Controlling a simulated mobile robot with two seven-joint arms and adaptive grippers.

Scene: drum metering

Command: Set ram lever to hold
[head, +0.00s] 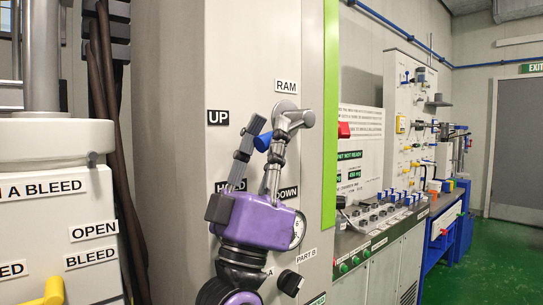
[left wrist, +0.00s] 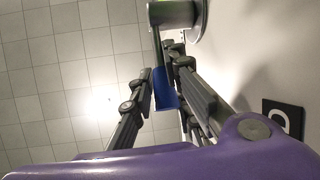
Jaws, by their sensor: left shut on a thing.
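The ram lever has a grey hub (head: 297,117) on the cabinet under the RAM label (head: 287,86). Its blue handle (head: 262,141) points left and slightly down from the hub. My purple left gripper (head: 270,127) reaches up from below, with its fingers around the handle and shut on it. In the left wrist view the blue handle (left wrist: 164,92) lies between the fingers. The UP label (head: 218,117) is at upper left. The HOLD label (head: 231,186) at lower left is partly hidden by a finger. The DOWN label (head: 287,192) is below. My right gripper is not in view.
A gauge (head: 299,230) is partly hidden behind my left gripper. A black knob (head: 290,282) sits below it near the PART B label (head: 306,255). A white vessel (head: 55,200) with bleed labels stands at left. Green floor (head: 490,260) is clear at right.

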